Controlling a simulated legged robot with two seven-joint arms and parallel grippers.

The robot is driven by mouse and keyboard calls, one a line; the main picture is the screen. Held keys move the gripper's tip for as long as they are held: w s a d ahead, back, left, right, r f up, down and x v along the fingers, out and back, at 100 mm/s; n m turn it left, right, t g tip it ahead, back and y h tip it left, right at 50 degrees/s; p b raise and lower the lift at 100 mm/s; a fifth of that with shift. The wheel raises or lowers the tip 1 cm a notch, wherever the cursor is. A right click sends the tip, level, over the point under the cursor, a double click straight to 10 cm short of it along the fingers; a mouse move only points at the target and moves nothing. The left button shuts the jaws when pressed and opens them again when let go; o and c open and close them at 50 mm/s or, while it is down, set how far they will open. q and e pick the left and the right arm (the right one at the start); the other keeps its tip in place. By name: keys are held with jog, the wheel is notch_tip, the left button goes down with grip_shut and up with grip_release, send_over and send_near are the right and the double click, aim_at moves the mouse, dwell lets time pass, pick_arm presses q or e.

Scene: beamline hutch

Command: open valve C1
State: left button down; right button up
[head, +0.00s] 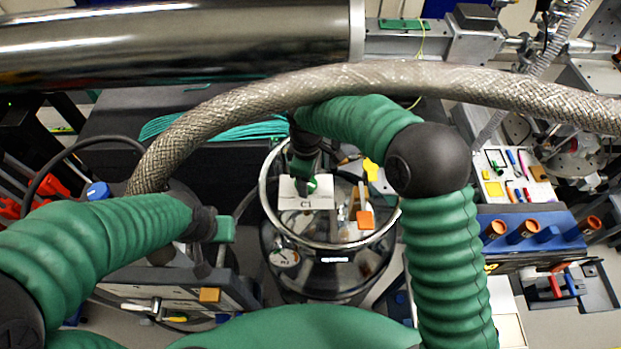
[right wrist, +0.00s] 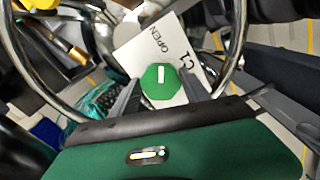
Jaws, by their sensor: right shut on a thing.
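Valve C1 has a green knob with a white mark (right wrist: 160,80), set at a white label plate (right wrist: 178,62) that reads "C1" and "OPEN". In the head view the plate (head: 318,202) sits inside the metal ring on top of a dark, shiny vessel (head: 330,268). My right gripper (head: 306,182) reaches down over the plate. In the right wrist view its two fingers (right wrist: 163,92) stand on either side of the green knob and are shut on it. My left gripper (head: 202,260) hangs low at the left, apart from the vessel; its fingers are not clear.
The metal ring (head: 268,215) surrounds the valve plate. An orange tag (head: 366,220) hangs inside it. A blue rack (head: 540,237) and a tool board (head: 515,175) stand at the right.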

aim_at(312, 186)
jog(key=shift+d, duration=0.25)
dwell(0.3)
jog(key=o, duration=1.3)
jog(key=shift+s+d+r, duration=0.1)
jog(key=shift+o, duration=0.4)
jog(key=shift+s+d, duration=0.15)
jog(key=shift+s, duration=0.05)
jog(key=shift+w+r, duration=0.2)
jog(key=shift+r, duration=0.05)
jog(key=r, duration=0.2)
jog(key=r+b, duration=0.2)
jog(key=r, duration=0.1)
jog(key=shift+a+r, duration=0.3)
jog(key=shift+r, duration=0.05)
pick_arm(q)
jog(key=f, duration=0.1)
jog(key=f+b, duration=0.2)
jog(key=shift+s+d+f, duration=0.2)
jog(key=shift+d+f, duration=0.15)
jog(key=shift+f, duration=0.05)
pick_arm(e)
notch_tip(312, 186, up, 11)
jog(key=d, duration=0.1)
jog(key=shift+s, duration=0.35)
pick_arm(q)
jog(key=shift+s+a, duration=0.1)
jog(key=shift+a, duration=0.05)
pick_arm(e)
jog(key=shift+a, duration=0.1)
